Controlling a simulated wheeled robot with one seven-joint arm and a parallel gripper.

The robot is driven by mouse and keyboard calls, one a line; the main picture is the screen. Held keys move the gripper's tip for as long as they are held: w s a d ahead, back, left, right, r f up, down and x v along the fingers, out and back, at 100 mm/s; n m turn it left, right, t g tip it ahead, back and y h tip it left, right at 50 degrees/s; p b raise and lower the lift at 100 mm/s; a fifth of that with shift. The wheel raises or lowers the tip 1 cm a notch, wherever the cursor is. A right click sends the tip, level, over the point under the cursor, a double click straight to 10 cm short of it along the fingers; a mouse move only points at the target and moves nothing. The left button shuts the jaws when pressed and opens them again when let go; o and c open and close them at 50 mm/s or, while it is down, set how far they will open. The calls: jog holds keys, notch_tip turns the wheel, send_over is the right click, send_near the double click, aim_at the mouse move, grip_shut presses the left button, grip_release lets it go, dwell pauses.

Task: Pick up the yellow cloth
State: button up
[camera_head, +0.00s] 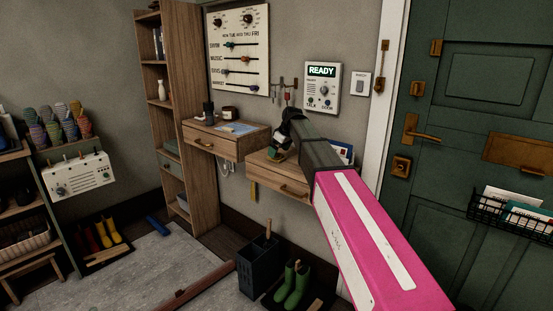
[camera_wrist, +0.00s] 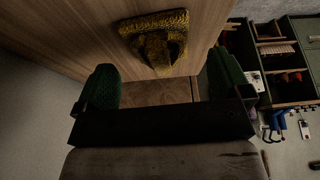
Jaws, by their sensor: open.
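The yellow cloth (camera_wrist: 155,36) shows in the wrist view as a dark yellow, coarse, rumpled piece on a wooden surface (camera_wrist: 85,40). It lies beyond my fingertips, roughly in line with the gap between them. My gripper (camera_wrist: 163,84) is open, with a green-padded finger on each side and nothing between them. In the head view my gripper (camera_head: 287,128) is over the right-hand wooden wall drawer (camera_head: 262,172). I cannot make out the cloth clearly there, as my gripper and arm cover much of that spot.
Another wall drawer (camera_head: 222,146) with small items on top is to the left. A tall shelf (camera_head: 192,110) stands beside it. A READY panel (camera_head: 322,88) hangs above. Below are a dark bin (camera_head: 258,268) and green boots (camera_head: 292,284). A green door (camera_head: 470,90) is at right.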

jog(key=shift+x, duration=1.25)
jog(key=shift+c, duration=0.4)
jog(key=c, duration=0.9)
jog(key=shift+r, duration=0.1)
jog(key=shift+c, duration=0.2)
jog(key=shift+r, duration=0.45)
jog(key=r, duration=0.3)
jog(key=shift+s+a+r, duration=0.35)
jog(key=s+a+r, duration=0.6)
jog(key=a, duration=0.2)
jog(key=shift+a+r, duration=0.15)
jog(key=shift+a, duration=0.25)
jog(key=shift+o, duration=0.4)
